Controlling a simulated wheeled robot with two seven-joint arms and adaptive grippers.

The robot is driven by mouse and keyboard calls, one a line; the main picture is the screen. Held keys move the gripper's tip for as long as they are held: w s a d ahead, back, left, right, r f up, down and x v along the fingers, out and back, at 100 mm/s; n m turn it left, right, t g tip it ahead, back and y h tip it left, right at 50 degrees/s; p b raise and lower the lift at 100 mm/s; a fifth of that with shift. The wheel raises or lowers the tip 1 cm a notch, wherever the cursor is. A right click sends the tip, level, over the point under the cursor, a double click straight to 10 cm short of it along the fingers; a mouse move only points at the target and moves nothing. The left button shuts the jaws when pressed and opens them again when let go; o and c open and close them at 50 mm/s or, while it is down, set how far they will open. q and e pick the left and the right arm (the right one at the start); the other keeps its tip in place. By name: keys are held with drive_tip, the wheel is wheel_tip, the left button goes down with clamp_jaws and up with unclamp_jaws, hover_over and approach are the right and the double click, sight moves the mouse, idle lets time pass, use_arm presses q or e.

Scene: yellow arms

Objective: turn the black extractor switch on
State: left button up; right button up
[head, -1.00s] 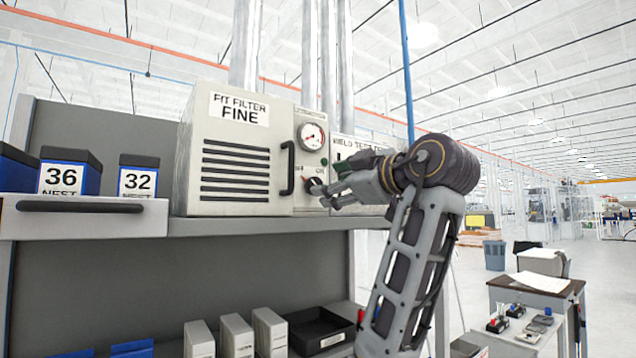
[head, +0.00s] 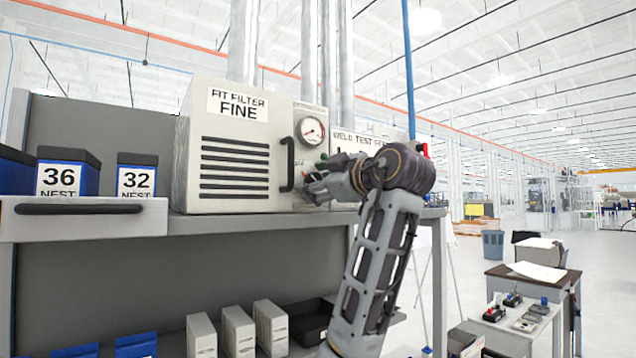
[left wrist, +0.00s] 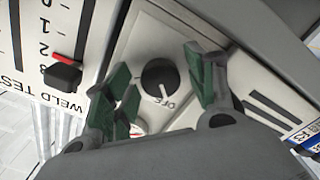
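The black extractor switch (left wrist: 159,77) is a round knob on a pale panel, in the left wrist view. A white line on it points toward the printed OFF label (left wrist: 165,103). My left gripper (left wrist: 162,84) is open, with its green-padded fingers on either side of the knob and a visible gap to each. In the head view my left gripper (head: 308,186) is at the right front of the filter box (head: 232,165) and hides the knob. My right gripper is in neither view.
A pressure gauge (head: 312,131) sits above the switch and a black handle (head: 287,164) left of it. The weld test panel (head: 358,141) adjoins on the right; its red-tipped black lever (left wrist: 63,73) shows in the wrist view. The shelf edge (head: 260,222) runs below.

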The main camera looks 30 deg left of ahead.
use_arm(q)
drive_tip(key=c, duration=0.9)
drive_tip(key=shift+o, duration=0.2)
drive_tip(key=shift+m, duration=0.5)
drive_tip(key=shift+s+m+b, duration=0.1)
drive_tip(key=shift+m+b, duration=1.9)
drive_tip(key=shift+m, duration=6.7)
